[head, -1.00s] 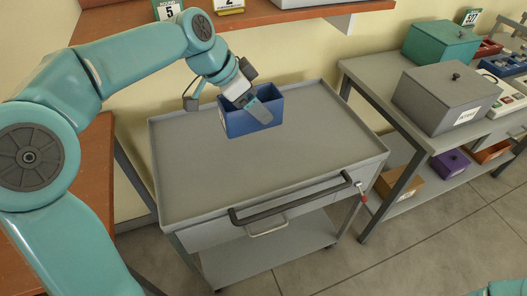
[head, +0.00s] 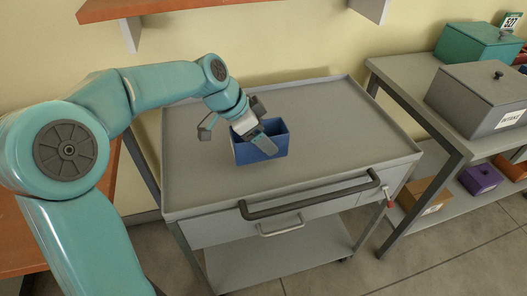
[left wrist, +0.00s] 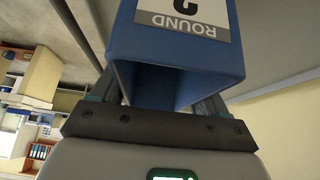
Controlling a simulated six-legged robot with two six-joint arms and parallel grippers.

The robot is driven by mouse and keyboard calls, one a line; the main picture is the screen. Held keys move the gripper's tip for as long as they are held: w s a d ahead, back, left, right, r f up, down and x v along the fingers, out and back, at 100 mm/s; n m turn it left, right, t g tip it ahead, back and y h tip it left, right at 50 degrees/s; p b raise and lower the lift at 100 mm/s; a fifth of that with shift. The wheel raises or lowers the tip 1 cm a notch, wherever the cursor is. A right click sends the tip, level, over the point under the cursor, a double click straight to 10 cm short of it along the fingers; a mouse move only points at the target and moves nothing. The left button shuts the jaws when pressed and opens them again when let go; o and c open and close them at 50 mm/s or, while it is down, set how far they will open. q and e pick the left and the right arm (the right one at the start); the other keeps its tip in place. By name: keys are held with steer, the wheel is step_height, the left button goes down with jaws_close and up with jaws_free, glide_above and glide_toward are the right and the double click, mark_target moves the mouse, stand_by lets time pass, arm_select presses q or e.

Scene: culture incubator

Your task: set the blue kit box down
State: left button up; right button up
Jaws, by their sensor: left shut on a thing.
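The blue kit box (head: 280,146) is an open-topped box over the left-middle part of the grey cart's top (head: 340,125). In the left wrist view the box (left wrist: 180,55) fills the middle between the two fingers, with a white "ROUND" label upside down. The box looks nearly level and close to the cart top. I cannot tell whether its bottom touches. My right gripper is not in view.
The cart top has a low raised rim and bare room right of and in front of the box. A dark handle (head: 310,196) runs along its front. A grey shelf with a grey lidded box (head: 482,100) stands at right, and an orange shelf hangs above left.

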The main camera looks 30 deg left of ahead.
arm_select(q)
step_height(320, 180, down, 5)
steer(key=shift+r+b, duration=0.1)
steer(key=shift+b, duration=0.3)
steer(key=o, duration=1.1)
steer(key=shift+s+a+r, duration=0.1)
steer(key=shift+r, duration=0.2)
steer(key=p+v, duration=0.1)
steer(key=v, duration=1)
steer(key=shift+r, duration=0.2)
